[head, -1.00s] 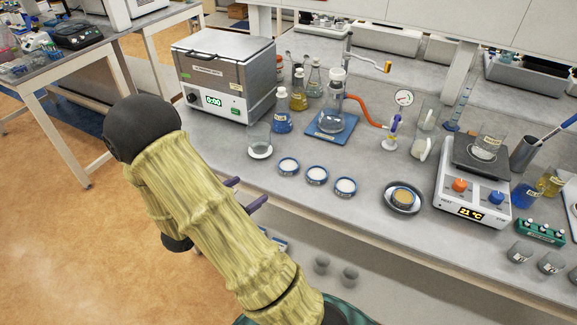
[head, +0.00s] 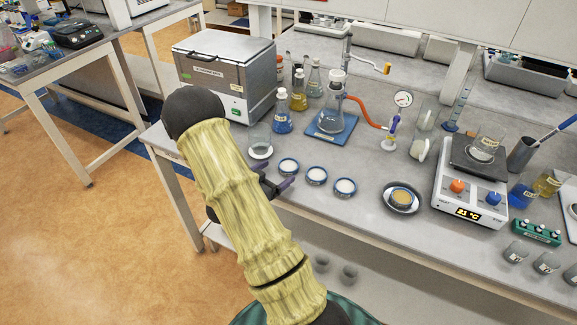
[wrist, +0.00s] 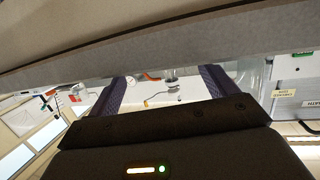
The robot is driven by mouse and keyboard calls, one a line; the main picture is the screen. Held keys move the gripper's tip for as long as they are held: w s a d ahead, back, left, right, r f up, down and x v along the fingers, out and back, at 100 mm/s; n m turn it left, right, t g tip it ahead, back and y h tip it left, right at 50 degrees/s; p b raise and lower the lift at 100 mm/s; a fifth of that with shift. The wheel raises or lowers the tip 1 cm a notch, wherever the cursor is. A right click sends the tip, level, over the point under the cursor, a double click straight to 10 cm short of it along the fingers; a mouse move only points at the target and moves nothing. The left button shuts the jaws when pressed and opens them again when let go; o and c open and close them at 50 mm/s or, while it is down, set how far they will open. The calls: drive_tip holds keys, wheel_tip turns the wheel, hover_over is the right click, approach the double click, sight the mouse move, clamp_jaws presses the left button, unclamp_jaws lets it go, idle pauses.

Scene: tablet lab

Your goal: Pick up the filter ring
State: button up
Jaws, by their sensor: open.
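Three blue-rimmed rings with white discs lie in a row on the bench: a left one (head: 289,166), a middle one (head: 316,176) and a right one (head: 345,188). A round tan piece (head: 401,197) sits in a metal dish (head: 388,205) to their right. I cannot tell for sure which of these is the filter ring. My gripper (head: 279,181) is open and empty near the bench's front edge, just before the left ring. In the wrist view its two dark purple fingers (wrist: 162,88) stand wide apart, with no ring visible between them.
The bench edge (wrist: 150,52) crosses the wrist view close to my fingers. A glass beaker (head: 259,140) stands behind my gripper, and a flask on a blue stand (head: 322,133) behind the rings. A hot plate (head: 465,210) is at right. Bench between rings and dish is clear.

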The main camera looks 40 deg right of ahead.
sight(294, 161)
drive_tip(key=shift+p+x, duration=0.75)
drive_tip(key=shift+x, duration=1.9)
drive_tip(key=shift+s, duration=0.1)
drive_tip(key=c, duration=1.1)
